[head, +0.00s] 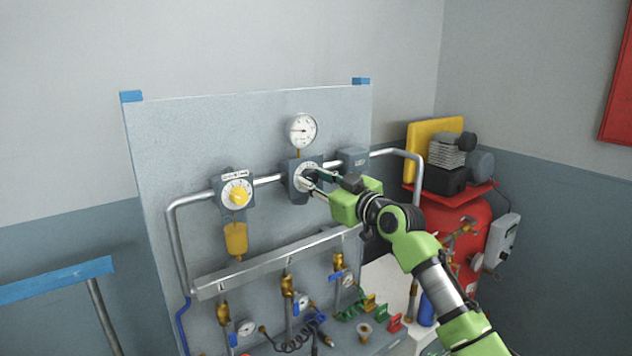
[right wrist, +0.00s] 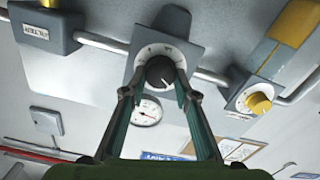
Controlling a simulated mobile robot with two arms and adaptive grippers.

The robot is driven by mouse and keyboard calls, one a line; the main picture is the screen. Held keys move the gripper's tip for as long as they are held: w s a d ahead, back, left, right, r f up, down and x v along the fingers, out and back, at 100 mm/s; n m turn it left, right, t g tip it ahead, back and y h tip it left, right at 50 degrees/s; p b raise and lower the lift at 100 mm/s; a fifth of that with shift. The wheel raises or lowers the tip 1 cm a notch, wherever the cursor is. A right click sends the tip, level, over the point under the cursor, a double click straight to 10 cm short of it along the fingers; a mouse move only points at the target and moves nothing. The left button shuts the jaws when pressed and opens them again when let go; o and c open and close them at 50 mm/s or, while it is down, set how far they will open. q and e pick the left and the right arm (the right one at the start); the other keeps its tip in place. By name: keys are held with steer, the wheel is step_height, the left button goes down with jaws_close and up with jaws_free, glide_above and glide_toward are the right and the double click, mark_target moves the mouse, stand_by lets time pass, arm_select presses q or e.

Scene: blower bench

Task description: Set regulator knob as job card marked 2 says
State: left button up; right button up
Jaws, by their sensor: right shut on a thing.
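The regulator (head: 295,187) is a grey block with a white dial on the pipe across the upright panel, below a round gauge (head: 302,131). In the right wrist view its black knob (right wrist: 159,71) sits in the middle of the dial (right wrist: 143,57). My right gripper (head: 314,182) reaches in from the right and is shut on the black knob, with one finger on each side. The fingers hide part of the dial, and its marks are too small to read. No job card marked 2 can be made out. My left gripper is not in view.
A yellow-knobbed unit (head: 237,195) with a yellow bowl sits left on the same pipe. A grey box (head: 353,159) is close on the right. Below run a metal manifold (head: 270,262) and brass valves. A red compressor tank (head: 455,225) stands right.

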steer(key=m, duration=0.2)
steer(key=shift+m, duration=0.3)
steer(key=m, duration=0.2)
steer(key=shift+r+m, duration=0.1)
steer(key=shift+m, duration=0.3)
steer(key=m+p, duration=0.1)
steer(key=m, duration=0.2)
steer(key=shift+d, duration=0.1)
steer(key=shift+w+m+p, duration=0.1)
steer(key=shift+m+p, duration=0.6)
steer(key=shift+m, duration=0.9)
steer(key=o, duration=1.1)
steer(key=shift+d, duration=0.1)
